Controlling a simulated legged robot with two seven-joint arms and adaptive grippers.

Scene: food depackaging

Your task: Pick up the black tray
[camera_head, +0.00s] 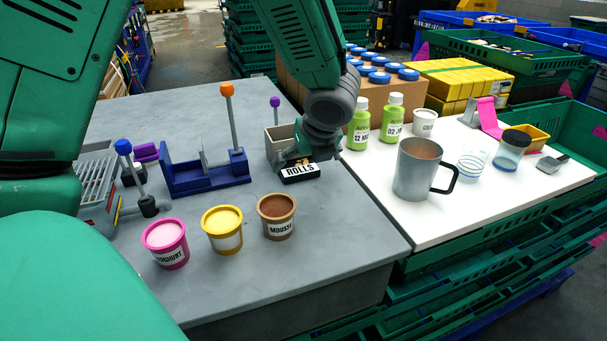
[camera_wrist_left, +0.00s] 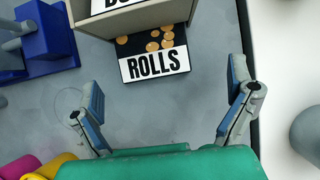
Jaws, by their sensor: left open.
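The black tray (camera_head: 299,173) has a white label reading ROLLS and lies on the grey table. In the left wrist view the tray (camera_wrist_left: 128,50) holds several small orange-brown rolls, and its rear part is hidden under a beige bin (camera_wrist_left: 92,28). My right gripper is not in view.
The beige bin (camera_head: 279,148) stands directly behind the tray. A blue fixture (camera_head: 207,183) is to its left. Mousse (camera_head: 277,226), yellow (camera_head: 222,240) and yoghurt (camera_head: 166,254) cups stand in front. A steel mug (camera_head: 413,178) and bottles stand on the white table at right.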

